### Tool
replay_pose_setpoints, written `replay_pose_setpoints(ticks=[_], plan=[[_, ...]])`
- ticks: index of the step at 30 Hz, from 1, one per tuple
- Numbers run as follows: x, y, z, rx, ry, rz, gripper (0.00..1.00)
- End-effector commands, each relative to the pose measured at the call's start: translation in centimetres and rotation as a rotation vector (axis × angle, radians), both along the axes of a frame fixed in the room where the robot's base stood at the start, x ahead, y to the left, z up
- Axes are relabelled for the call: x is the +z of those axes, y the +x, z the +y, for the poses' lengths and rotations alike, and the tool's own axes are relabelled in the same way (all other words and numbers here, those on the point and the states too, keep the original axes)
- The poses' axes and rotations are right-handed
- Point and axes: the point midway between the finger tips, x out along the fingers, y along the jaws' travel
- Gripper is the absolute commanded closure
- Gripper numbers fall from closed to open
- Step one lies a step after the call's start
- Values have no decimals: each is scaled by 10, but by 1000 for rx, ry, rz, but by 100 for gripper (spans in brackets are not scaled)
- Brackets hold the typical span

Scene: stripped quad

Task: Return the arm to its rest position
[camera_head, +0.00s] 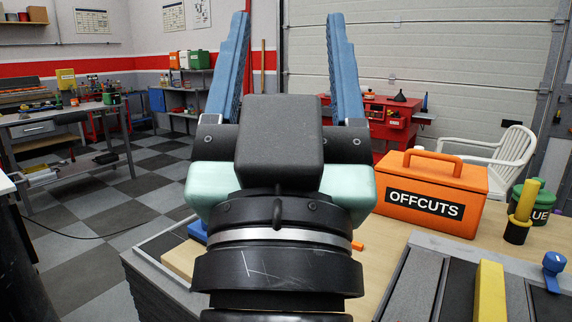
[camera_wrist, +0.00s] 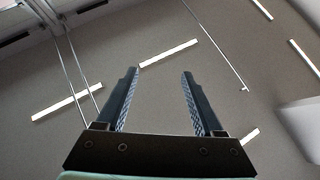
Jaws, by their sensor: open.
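My gripper (camera_head: 288,65) fills the middle of the head view, raised in front of the camera. Its two blue fingers point up and stand wide apart, with nothing between them. The wrist view also shows my gripper (camera_wrist: 159,92) open and empty against the ceiling. My wrist and the gripper's body hide part of the workbench behind them.
An orange box marked OFFCUTS (camera_head: 433,196) stands on the wooden bench (camera_head: 390,238) at right. Beside it are a yellow-handled tool (camera_head: 524,204), a green pot (camera_head: 541,200), a yellow bar (camera_head: 490,291) and a blue item (camera_head: 553,266). Checkered floor is open at left.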

Motion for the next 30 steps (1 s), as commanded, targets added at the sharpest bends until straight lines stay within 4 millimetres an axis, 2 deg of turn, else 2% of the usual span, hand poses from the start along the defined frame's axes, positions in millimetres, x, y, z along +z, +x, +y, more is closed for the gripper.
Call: replay_pose_setpoints(ticks=[1,3,18,24,30], plan=[[23,-34,-2,20,-14,-122,31],[62,-28,0,23,-17,-106,31],[212,-26,1,26,-16,-98,31],[253,-25,1,27,-16,-97,31],[264,-25,2,27,-15,-97,31]])
